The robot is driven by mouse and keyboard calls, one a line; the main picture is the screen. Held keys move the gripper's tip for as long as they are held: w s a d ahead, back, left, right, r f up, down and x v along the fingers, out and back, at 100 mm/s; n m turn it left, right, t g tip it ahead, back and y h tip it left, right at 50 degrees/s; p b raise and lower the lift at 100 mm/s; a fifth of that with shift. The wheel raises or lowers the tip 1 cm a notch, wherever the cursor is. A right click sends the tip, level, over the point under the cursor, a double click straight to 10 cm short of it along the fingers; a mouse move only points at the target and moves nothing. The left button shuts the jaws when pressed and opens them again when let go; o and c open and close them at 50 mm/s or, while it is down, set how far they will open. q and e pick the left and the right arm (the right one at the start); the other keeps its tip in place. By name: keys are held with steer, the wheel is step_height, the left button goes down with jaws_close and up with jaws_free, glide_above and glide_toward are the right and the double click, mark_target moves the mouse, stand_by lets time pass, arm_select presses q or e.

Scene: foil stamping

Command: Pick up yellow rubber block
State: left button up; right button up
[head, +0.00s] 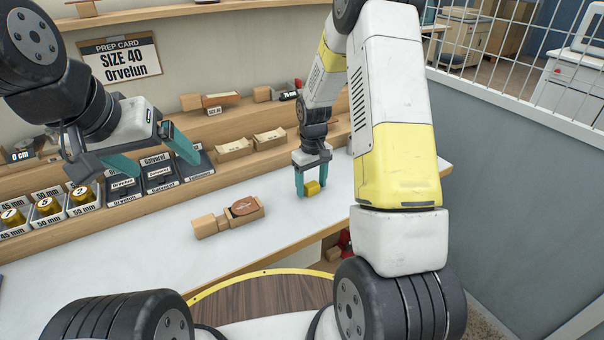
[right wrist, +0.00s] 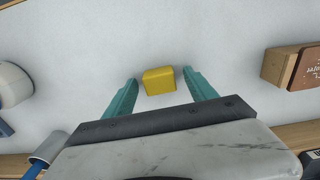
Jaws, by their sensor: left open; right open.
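The yellow rubber block (head: 312,188) lies on the white table top. In the head view my right gripper (head: 312,192) is lowered over it, with its teal fingers on either side. In the right wrist view the block (right wrist: 159,80) sits between the two open fingertips (right wrist: 160,76), with a gap on each side. My left gripper (head: 158,152) is open and empty, raised in front of the shelf at the left.
A wooden holder with a brown oval piece (head: 245,208) stands on the table left of the block. Stepped wooden shelves at the back carry trays (head: 234,149), yellow rolls (head: 48,206) and dark labelled boxes. A prep card (head: 121,60) reads "SIZE 40 Orvelun".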

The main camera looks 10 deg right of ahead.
mark_target(312, 184)
steer(key=shift+f, duration=0.25)
jaws_close()
steer(key=shift+r, duration=0.15)
steer(key=shift+r, duration=0.6)
step_height(312, 184, up, 2)
steer(key=shift+r, duration=0.2)
steer(key=s+r, duration=0.1)
steer(key=s, duration=1.5)
steer(key=shift+d+r, duration=0.1)
